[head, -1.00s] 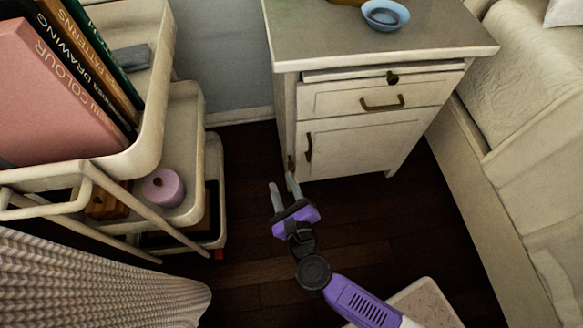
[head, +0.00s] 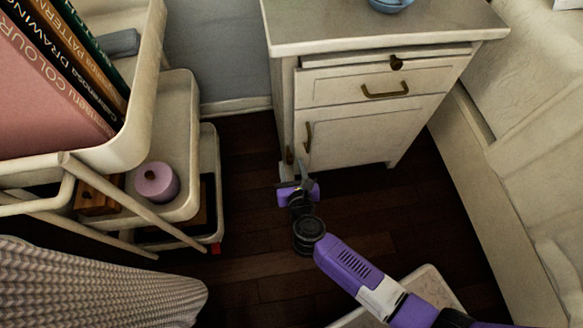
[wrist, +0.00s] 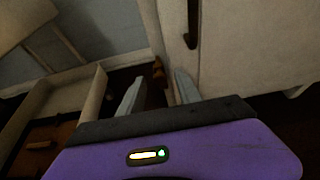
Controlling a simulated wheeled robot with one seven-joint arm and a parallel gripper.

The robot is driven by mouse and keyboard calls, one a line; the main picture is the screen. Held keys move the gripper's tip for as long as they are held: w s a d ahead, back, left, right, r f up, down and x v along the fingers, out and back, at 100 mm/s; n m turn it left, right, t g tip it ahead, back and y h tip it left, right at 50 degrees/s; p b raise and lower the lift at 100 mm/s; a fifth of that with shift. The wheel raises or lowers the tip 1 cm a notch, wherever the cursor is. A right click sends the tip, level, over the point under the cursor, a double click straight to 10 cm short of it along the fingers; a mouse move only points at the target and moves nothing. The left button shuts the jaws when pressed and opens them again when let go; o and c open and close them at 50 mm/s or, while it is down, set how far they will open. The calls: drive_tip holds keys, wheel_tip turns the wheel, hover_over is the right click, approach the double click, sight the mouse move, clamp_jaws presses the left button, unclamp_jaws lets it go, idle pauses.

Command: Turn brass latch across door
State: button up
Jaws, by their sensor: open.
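The small brass latch (head: 289,155) sits on the left post of the cream cabinet, beside the left edge of its door (head: 365,135). In the wrist view the latch (wrist: 158,70) shows just beyond and between the fingertips. It looks upright along the post, not across the door. My gripper (head: 293,172) is open and points at the cabinet's lower left, just below the latch in the head view. In the wrist view my gripper (wrist: 158,88) has a finger on each side of the latch's line, with nothing held. I cannot tell whether a finger touches the cabinet.
The dark door handle (head: 308,137) is close right of the latch. A drawer with a brass pull (head: 385,91) and a knobbed panel (head: 397,63) are above. A cream trolley (head: 185,140) with books stands left, a bed (head: 500,180) right. Dark floor (head: 245,180) lies open between.

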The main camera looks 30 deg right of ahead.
drive_tip(key=shift+w+f, duration=0.1)
drive_tip(key=shift+w, duration=0.1)
drive_tip(key=shift+c, duration=0.2)
clamp_jaws()
